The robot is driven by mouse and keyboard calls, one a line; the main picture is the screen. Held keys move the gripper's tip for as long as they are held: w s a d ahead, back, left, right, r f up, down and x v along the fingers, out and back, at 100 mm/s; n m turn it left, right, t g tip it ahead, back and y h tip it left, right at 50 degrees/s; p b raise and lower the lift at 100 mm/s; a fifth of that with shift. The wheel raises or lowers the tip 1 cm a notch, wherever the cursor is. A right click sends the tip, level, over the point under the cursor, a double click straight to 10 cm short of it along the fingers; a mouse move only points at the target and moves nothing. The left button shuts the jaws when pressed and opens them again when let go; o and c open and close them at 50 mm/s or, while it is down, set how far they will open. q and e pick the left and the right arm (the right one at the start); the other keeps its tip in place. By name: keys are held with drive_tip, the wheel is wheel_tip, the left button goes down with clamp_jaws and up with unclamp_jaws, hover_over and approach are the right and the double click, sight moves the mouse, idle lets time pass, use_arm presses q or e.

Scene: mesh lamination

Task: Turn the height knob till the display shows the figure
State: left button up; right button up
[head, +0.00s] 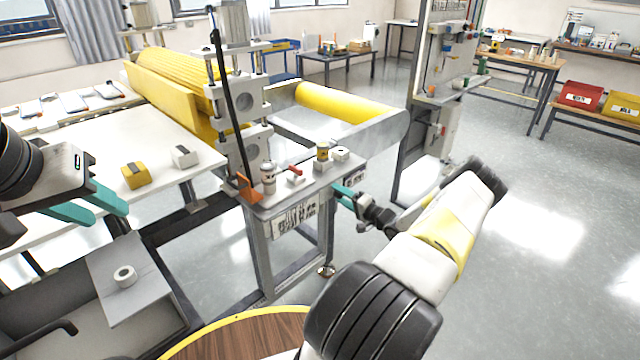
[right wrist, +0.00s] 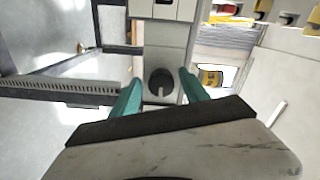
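The height knob (right wrist: 160,82) is a round dark knob on a pale panel. In the right wrist view it lies between the teal fingertips of my right gripper (right wrist: 160,78). The fingers stand apart, with a visible gap on each side of the knob. In the head view my right gripper (head: 343,192) is at the machine's front corner and hides the knob. A small pale panel with dark markings (head: 354,178) shows just above it; no figure is readable.
The machine's console top (head: 300,192) carries a small bottle (head: 268,178), a red-handled piece (head: 294,174) and a yellow-and-dark cup (head: 322,153). A yellow block (head: 135,176) and a white block (head: 185,157) sit on the white table (head: 150,145).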

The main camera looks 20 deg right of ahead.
drive_tip(key=v, duration=0.7)
drive_tip(key=shift+s, duration=0.35)
drive_tip(key=shift+d, duration=0.1)
drive_tip(key=a+r+n+g+y, duration=0.5)
drive_tip(key=a+r+n+g, duration=0.3)
drive_tip(key=a+r, duration=0.9)
drive_tip(key=s+a+r+n+g+h, duration=0.25)
drive_tip(key=s+a+r+g, duration=0.35)
drive_tip(key=s+a+r, duration=0.3)
drive_tip(key=s+a+r+t+h, duration=0.1)
drive_tip(key=s+a+r+h, duration=0.1)
drive_tip(key=s+r, duration=0.4)
drive_tip(key=s+a+r+t+h, duration=0.2)
drive_tip(key=s+r+h, duration=0.3)
drive_tip(key=s, duration=0.8)
drive_tip(key=shift+s+a+r+t, duration=0.2)
drive_tip(key=shift+a+r+t, duration=0.1)
drive_tip(key=shift+r, duration=0.45)
